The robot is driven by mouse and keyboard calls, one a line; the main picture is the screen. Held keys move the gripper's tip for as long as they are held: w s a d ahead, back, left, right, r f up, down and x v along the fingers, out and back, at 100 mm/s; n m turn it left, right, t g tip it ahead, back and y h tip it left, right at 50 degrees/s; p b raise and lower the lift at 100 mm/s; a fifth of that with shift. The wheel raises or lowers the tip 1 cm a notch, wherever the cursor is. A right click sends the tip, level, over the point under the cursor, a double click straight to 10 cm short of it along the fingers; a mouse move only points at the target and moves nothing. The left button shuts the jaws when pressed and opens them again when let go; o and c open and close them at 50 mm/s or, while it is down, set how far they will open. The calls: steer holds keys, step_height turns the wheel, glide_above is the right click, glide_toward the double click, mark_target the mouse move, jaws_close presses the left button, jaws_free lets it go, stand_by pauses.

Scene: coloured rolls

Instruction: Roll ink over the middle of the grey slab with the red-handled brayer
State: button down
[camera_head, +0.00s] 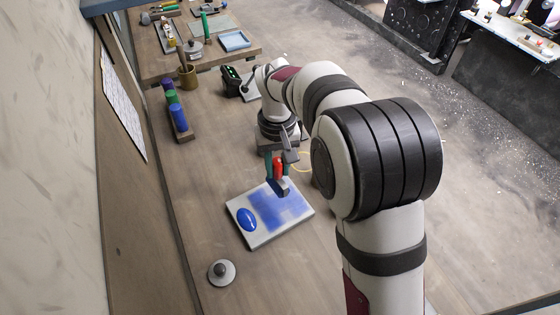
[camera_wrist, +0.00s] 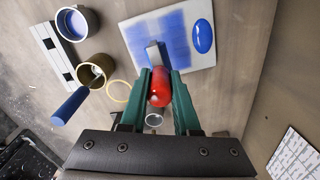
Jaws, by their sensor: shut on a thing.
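The pale grey slab (camera_head: 257,239) lies on the wooden bench in the head view, and also shows in the wrist view (camera_wrist: 196,62). A patchy blue ink film (camera_head: 279,209) covers its middle. A glossy blue ink puddle (camera_head: 246,220) sits at its left end. My gripper (camera_head: 278,163) is shut on the red handle of the brayer (camera_head: 277,174). In the wrist view, the handle (camera_wrist: 160,88) is between the green fingers. The roller (camera_wrist: 154,52) is over the edge of the ink film. I cannot tell whether it touches the slab.
A wooden rack with purple, green and blue rolls (camera_head: 178,117) stands at the left. A round knobbed disc (camera_head: 222,271) lies in front of the slab. In the wrist view, a blue-lined cup (camera_wrist: 75,22) and a brass cup (camera_wrist: 95,68) stand left.

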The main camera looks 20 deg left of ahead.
steer(key=w+d, duration=0.2)
steer(key=w, duration=0.4)
steer(key=shift+d+f, duration=0.15)
steer(key=shift+f, duration=2.4)
steer(key=shift+f, duration=1)
